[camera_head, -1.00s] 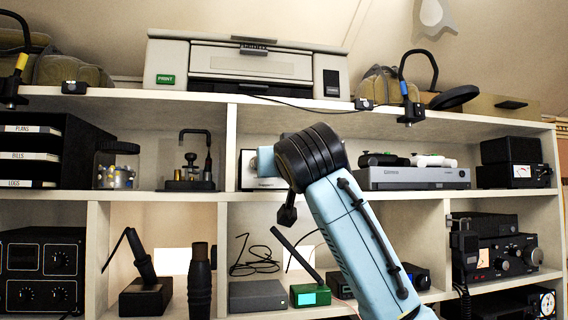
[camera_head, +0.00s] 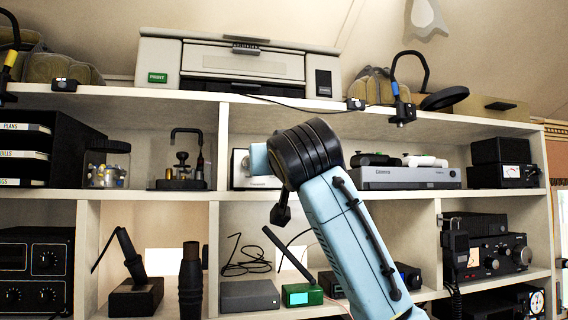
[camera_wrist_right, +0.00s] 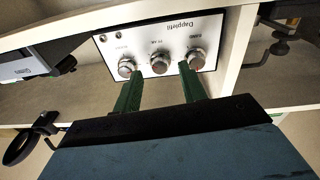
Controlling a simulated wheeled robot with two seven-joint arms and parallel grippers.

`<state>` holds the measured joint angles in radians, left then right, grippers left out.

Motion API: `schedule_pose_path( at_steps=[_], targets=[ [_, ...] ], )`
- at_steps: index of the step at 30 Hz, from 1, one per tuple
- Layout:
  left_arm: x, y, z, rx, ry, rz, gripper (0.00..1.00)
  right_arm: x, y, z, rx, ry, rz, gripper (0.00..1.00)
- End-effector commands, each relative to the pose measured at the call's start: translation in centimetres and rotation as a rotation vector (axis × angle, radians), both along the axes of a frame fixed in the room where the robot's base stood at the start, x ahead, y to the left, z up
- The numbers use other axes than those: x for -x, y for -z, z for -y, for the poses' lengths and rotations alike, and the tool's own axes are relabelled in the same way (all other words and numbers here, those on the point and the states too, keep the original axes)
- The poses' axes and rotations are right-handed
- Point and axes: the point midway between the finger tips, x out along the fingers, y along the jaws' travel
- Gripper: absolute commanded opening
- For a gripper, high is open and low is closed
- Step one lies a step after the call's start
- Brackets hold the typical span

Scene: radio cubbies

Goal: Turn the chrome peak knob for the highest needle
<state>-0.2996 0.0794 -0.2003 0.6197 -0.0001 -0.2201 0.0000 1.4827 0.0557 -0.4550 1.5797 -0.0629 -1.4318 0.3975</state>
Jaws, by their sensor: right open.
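The white-faced panel box (camera_head: 240,170) stands on the middle shelf in the head view, partly hidden by my right arm. In the right wrist view its panel (camera_wrist_right: 118,46) appears upside down with three chrome knobs in a row. The middle one is the peak knob (camera_wrist_right: 160,64), with small lettering beside it. My right gripper (camera_wrist_right: 160,69) is open, its green fingers on either side of the peak knob; contact cannot be told. In the head view the fingers are hidden. A needle meter (camera_head: 512,171) shows on a black box at the right; its reading is too small to tell. My left gripper is not in view.
The outer knobs (camera_wrist_right: 126,68) (camera_wrist_right: 196,59) sit close to my fingers. A shelf board runs along the box. A grey unit (camera_head: 410,178) stands to the right, and a metal stand (camera_head: 180,183) to the left.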

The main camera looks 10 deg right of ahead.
Motion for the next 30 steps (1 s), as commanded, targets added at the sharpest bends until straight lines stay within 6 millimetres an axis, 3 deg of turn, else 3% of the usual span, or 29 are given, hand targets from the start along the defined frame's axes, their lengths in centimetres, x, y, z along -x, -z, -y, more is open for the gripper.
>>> schedule_pose_path(
  at_steps=[9, 15, 21, 30],
  targets=[
    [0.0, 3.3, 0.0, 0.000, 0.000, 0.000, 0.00, 7.1, 0.9, -0.4, -0.001, -0.004, 0.006, 0.41],
    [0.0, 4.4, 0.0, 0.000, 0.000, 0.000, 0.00, 10.5, 1.0, -0.5, -0.001, -0.001, 0.002, 0.41],
    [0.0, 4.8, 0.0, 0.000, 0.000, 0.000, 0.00, 11.9, 1.0, -0.6, 0.000, 0.000, 0.000, 0.41],
    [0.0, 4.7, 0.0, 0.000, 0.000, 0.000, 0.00, 12.0, 0.9, -0.5, 0.000, 0.000, -0.001, 0.41]
  ],
)
